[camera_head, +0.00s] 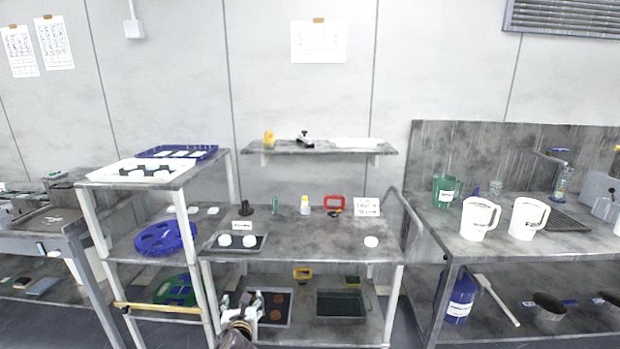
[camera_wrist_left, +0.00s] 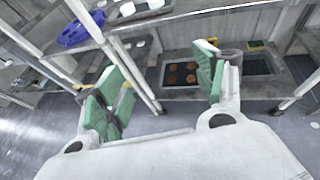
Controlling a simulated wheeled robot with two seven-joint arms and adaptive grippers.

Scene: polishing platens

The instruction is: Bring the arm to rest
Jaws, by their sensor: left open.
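My left gripper (camera_head: 240,308) shows low in the head view, in front of the lower shelf of the middle bench (camera_head: 300,240). In the left wrist view my left gripper (camera_wrist_left: 160,86) has its two green-padded fingers spread wide apart, with nothing between them. It is apart from the bench and its shelves. My right gripper is in neither view.
A dark tray with brown discs (camera_head: 275,307) and another dark tray (camera_head: 340,303) lie on the lower shelf beyond the gripper. A rack with a blue disc (camera_head: 165,238) stands to the left. A bench with white pitchers (camera_head: 478,218) stands to the right.

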